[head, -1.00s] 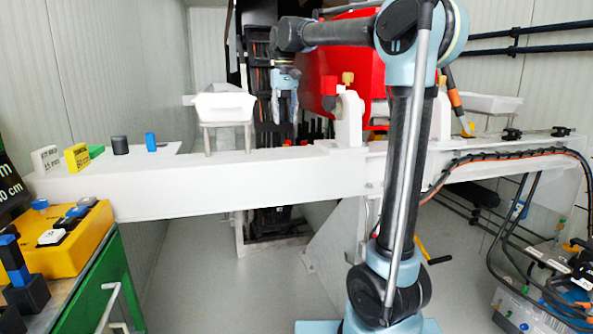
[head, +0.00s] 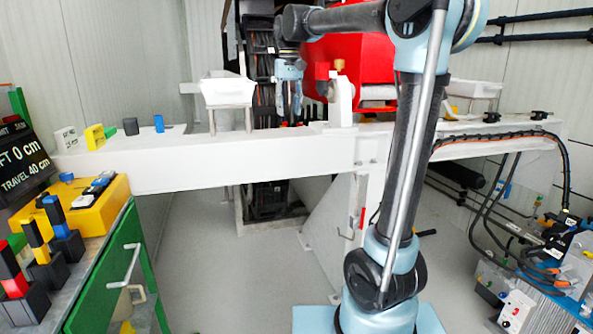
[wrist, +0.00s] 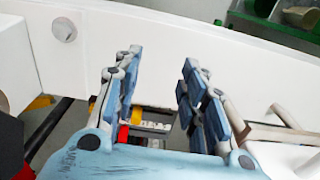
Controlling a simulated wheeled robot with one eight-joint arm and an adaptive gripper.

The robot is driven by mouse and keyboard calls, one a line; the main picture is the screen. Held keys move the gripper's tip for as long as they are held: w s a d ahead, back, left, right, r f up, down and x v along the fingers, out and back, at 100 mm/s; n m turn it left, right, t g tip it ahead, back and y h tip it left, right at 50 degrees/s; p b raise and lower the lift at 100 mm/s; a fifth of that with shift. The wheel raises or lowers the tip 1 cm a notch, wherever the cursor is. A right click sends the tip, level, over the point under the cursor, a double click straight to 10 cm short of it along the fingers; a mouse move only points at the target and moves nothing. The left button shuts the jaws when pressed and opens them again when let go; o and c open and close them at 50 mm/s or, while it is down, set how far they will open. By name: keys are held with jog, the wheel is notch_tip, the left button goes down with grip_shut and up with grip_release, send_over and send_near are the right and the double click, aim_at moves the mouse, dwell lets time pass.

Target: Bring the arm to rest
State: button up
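My gripper (head: 289,112) hangs fingers down at the end of my raised, bent arm in the head view. It is in front of the dark rack and left of the red pump housing. In the wrist view my gripper (wrist: 160,60) has its two blue padded fingers apart, with nothing between them. A white beam (wrist: 240,65) lies behind the fingers there; I cannot tell how far away it is.
The white beam (head: 200,172) crosses the head view, bearing a white tray (head: 227,91) and small blocks. The red housing (head: 350,55) is close to my arm. A green cabinet (head: 125,265) stands left, cables and equipment right. Grey floor between is clear.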

jog(key=s+d+f+m, duration=0.1)
jog(key=s+d+f, duration=0.6)
jog(key=s+f, duration=0.2)
jog(key=s+d+f+t, duration=0.1)
jog(key=s+d+f, duration=0.6)
jog(key=s+f, duration=0.3)
jog(key=s+d+f+m+t, duration=0.1)
jog(key=s+d+f, duration=0.6)
jog(key=f, duration=0.8)
jog(key=s, duration=0.3)
jog(key=shift+d+m, duration=0.15)
jog(key=shift+m, duration=0.15)
jog(key=shift+f, duration=0.1)
jog(key=shift+w+f, duration=0.15)
jog(key=shift+w, duration=0.2)
